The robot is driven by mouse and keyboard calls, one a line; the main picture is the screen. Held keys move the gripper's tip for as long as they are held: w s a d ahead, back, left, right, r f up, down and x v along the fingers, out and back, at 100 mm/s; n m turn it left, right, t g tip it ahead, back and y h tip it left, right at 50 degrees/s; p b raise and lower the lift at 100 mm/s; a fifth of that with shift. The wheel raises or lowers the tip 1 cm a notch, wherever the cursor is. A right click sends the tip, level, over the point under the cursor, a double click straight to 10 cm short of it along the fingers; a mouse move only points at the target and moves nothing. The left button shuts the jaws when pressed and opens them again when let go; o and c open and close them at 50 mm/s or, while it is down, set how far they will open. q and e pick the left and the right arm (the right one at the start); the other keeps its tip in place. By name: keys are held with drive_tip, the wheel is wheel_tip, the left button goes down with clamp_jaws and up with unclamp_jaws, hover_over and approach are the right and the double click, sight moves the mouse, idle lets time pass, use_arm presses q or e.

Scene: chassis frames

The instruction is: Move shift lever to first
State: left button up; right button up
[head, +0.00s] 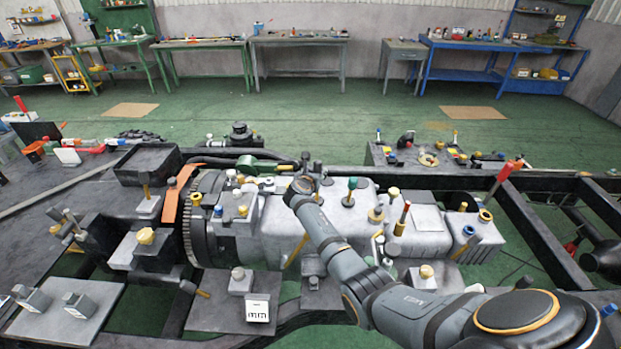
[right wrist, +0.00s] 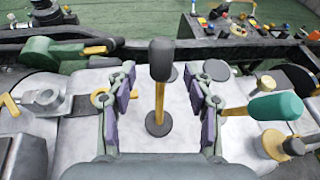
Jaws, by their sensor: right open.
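The shift lever, with a dark grey knob and a yellow shaft, stands nearly upright on a round dark base on the grey gearbox housing (right wrist: 90,135). In the right wrist view the lever (right wrist: 160,62) is between the two fingers of my right gripper (right wrist: 163,98). The fingers are open, one on each side, with a visible gap to the shaft. In the head view my right gripper (head: 304,184) is over the housing (head: 272,235) and hides most of the lever there. My left gripper is not in view.
A green-knobbed lever (right wrist: 275,107) leans close to the right finger; it also shows in the head view (head: 351,190). A yellow-capped fitting (right wrist: 273,145) stands beside it. A green part with a yellow handle (right wrist: 60,52) is at left. Dark chassis rails (head: 545,235) run at right.

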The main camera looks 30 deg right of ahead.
drive_tip(key=v, duration=0.7)
